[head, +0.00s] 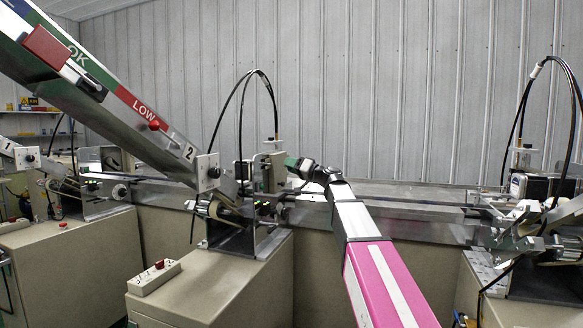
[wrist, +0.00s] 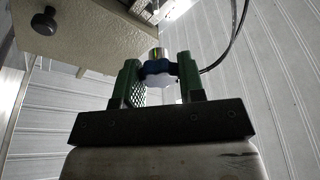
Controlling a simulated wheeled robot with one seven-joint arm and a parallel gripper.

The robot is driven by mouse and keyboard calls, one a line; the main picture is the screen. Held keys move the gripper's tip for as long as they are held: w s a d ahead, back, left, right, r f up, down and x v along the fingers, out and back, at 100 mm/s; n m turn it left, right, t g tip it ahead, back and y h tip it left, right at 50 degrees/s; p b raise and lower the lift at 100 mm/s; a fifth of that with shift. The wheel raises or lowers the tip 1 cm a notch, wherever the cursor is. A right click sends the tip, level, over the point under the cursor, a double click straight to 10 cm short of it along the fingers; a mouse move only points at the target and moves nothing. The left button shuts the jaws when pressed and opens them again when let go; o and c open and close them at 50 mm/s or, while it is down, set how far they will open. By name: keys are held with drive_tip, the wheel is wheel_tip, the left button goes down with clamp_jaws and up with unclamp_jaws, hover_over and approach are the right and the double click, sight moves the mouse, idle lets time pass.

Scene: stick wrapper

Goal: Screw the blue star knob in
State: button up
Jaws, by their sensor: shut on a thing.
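The blue star knob (wrist: 157,70) shows in the wrist view between the two green fingers of my gripper (wrist: 159,66). It has a pale rounded face toward the camera and a silvery metal cylinder (wrist: 157,54) just beyond it. My gripper is shut on the knob. In the head view my gripper (head: 294,163) is at the right side of the upright grey block (head: 270,170) on the middle feeder unit. The knob cannot be made out there. Whether its thread is engaged cannot be seen.
The sloping feeder chute (head: 110,105) rises to the left of the block. A black cable (head: 242,100) loops above it. A metal conveyor rail (head: 400,200) runs behind my arm. A beige plate with a black knob (wrist: 45,20) is at the wrist view's upper left.

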sight(268, 162)
drive_tip(key=shift+w+a, duration=0.3)
drive_tip(key=shift+a, duration=0.5)
drive_tip(key=shift+w+a, duration=0.3)
drive_tip(key=shift+a, duration=0.5)
drive_tip(key=shift+w+a, duration=0.3)
drive_tip(key=shift+a, duration=0.5)
drive_tip(key=shift+w+a, duration=0.25)
drive_tip(key=shift+a, duration=0.5)
idle(1.3)
drive_tip(key=shift+w+a+r, duration=0.1)
drive_tip(key=shift+w+a, duration=0.1)
drive_tip(key=shift+a, duration=0.2)
idle(1.5)
drive_tip(key=m, duration=0.3)
drive_tip(key=shift+m+h, duration=0.3)
drive_tip(key=shift+h, duration=0.1)
clamp_jaws()
drive_tip(key=m+g+h, duration=0.1)
drive_tip(key=m, duration=0.5)
drive_tip(key=m+g+h, duration=0.1)
drive_tip(key=m, duration=0.5)
drive_tip(key=m+g+h, duration=0.1)
drive_tip(key=m, duration=0.5)
drive_tip(key=shift+s+d+f, duration=0.1)
drive_tip(key=shift+f, duration=0.15)
